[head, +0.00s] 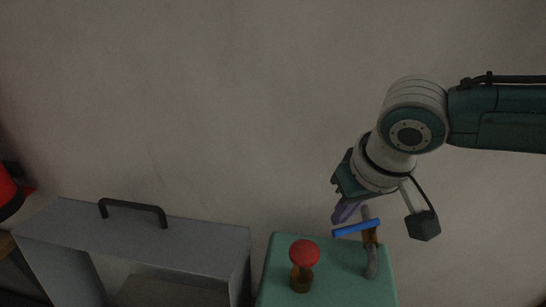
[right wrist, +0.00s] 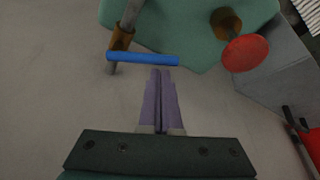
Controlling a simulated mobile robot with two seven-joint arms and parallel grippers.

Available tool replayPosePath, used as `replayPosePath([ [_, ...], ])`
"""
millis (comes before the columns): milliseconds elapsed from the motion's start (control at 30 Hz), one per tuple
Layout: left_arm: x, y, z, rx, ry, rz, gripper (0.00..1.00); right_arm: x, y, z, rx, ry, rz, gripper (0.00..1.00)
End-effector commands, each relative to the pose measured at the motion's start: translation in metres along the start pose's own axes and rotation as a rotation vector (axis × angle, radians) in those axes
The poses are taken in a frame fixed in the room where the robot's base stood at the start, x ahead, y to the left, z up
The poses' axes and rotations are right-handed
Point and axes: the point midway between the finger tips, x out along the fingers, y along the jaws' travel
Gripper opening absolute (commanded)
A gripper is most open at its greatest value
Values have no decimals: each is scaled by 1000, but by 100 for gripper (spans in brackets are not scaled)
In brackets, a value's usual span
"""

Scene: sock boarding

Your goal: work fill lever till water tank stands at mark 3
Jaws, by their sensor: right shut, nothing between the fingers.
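A blue bar (head: 357,228), which looks like the fill lever's handle, joins a grey rod with a brown collar on a green box (head: 330,289). In the right wrist view the blue bar (right wrist: 148,60) lies just beyond the fingertips. My right gripper (head: 342,214) is shut and empty, its purple fingers close to the bar; contact cannot be told. The fingers also show together in the right wrist view (right wrist: 160,74). I see no water tank scale or mark 3. My left gripper is out of view.
A red knob (head: 304,253) on a brown stem stands on the green box, left of the lever. A grey open-fronted casing (head: 200,240) with a black handle (head: 133,208) stands further left. A red and black object (head: 8,192) is at the left edge. A plain wall is behind.

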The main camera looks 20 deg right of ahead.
Motion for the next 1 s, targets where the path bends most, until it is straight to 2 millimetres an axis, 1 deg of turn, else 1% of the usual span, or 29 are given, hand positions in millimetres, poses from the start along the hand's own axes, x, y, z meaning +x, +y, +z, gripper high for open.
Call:
replayPosePath([
  [233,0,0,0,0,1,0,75,0,0,0,-2,-1,-1,0],
  [400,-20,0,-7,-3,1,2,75,-8,0,12,-75,-5,-29,0],
  [500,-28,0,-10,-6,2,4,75,-8,0,16,-85,-3,-33,0],
  [667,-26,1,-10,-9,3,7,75,-4,0,17,-84,0,-32,0],
  [1000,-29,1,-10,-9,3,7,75,-6,1,15,-83,0,-31,0],
])
